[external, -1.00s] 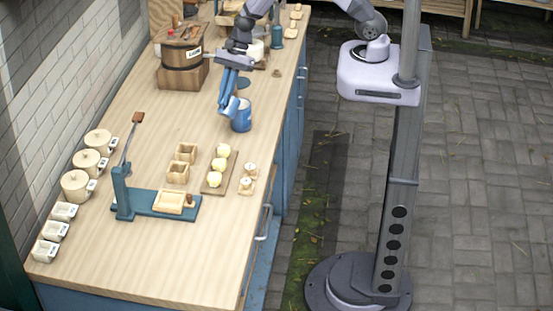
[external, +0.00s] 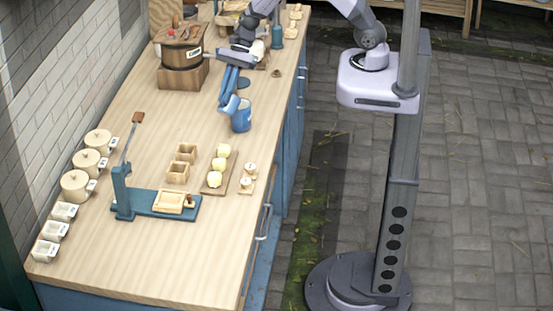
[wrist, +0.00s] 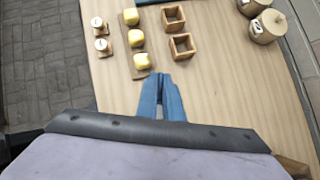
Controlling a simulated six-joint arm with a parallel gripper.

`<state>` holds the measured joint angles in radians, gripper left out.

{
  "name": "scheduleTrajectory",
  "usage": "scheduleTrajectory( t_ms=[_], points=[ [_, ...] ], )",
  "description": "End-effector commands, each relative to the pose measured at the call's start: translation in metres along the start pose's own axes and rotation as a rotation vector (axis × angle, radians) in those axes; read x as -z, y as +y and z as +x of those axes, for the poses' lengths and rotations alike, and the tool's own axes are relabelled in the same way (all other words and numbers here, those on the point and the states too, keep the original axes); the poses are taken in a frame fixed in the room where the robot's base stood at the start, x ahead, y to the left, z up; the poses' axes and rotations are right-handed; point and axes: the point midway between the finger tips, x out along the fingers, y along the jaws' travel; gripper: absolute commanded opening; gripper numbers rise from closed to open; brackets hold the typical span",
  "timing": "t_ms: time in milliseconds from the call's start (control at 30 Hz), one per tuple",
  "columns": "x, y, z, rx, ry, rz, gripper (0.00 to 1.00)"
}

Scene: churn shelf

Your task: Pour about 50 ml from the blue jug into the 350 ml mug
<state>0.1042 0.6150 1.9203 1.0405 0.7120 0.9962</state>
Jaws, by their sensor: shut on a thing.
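The blue jug (external: 241,117) stands on or just above the wooden counter, right of the middle of its width; I cannot tell whether it touches the wood. It looks upright. My gripper (external: 229,107) comes down from behind it with its blue fingers shut at the jug's left side, where the handle seems to be. In the wrist view my fingers (wrist: 160,92) are close together, and the jug cannot be made out there. Several small white labelled cups (external: 55,231) stand along the wall at the near left; their labels are too small to read, so I cannot tell which is the 350 ml mug.
Lidded pots (external: 75,186) line the wall. A teal press (external: 155,204) with a raised lever stands nearer. Two open wooden boxes (external: 178,172) and a board with pale yellow lumps (external: 215,179) lie mid-counter. The near counter is bare.

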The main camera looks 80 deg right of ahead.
Motion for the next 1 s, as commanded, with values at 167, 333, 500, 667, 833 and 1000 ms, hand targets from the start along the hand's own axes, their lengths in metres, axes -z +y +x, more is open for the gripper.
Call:
scheduleTrajectory(
  t_ms=[167, 333, 500, 667, 833, 1000],
  points=[
    [0.0013, -0.0001, -0.0007, 0.001, -0.022, 0.002, 0.00],
    [0.0020, -0.0004, -0.0027, 0.002, -0.041, 0.000, 0.00],
    [0.0022, -0.0003, -0.0044, 0.001, -0.061, 0.001, 0.00],
    [0.0026, -0.0003, -0.0061, 0.001, -0.080, 0.001, 0.00],
    [0.0032, -0.0004, -0.0079, 0.002, -0.100, 0.000, 0.00],
    [0.0037, -0.0003, -0.0096, 0.002, -0.120, 0.000, 0.00]
  ],
)
